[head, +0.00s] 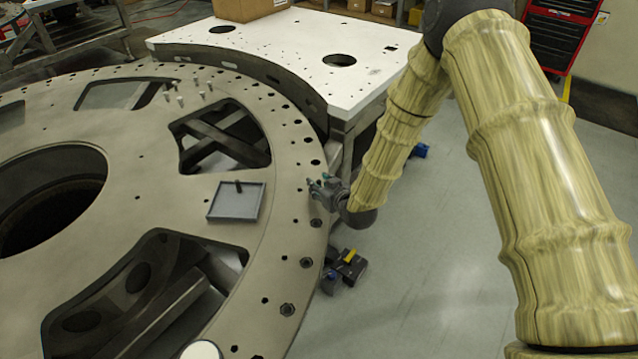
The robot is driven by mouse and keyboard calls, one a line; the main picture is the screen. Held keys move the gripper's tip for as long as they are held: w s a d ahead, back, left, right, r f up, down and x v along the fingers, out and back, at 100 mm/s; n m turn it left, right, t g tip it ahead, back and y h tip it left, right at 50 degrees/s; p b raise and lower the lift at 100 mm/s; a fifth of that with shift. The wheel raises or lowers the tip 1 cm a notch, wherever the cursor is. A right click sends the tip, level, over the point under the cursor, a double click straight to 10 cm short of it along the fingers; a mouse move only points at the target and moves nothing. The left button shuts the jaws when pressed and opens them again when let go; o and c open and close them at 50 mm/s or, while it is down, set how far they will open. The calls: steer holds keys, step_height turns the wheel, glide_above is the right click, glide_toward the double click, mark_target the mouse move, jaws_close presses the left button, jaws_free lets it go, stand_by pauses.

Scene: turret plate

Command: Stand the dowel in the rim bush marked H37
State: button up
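My gripper (318,188), with teal fingertips, is over the right rim of the large round metal plate (285,215). It is small in the head view, and I cannot tell whether its fingers are apart; no held object shows. A short dark dowel (239,187) stands upright at the far side of a shallow grey tray (222,213), left of my gripper. Dark rim bushes run along the plate's edge, including one just below my gripper (316,223), one lower (306,262) and one near the front (287,310). No marking is legible, so I cannot tell which is H37.
Several light pins (180,100) stand on the plate's far part. Large cutouts (225,140) open through the plate. A white-topped table (290,45) bearing a cardboard box (245,8) adjoins the plate behind. A black and yellow tool (347,268) is beside the rim.

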steer(key=v, duration=1.1)
steer(key=shift+w, duration=0.15)
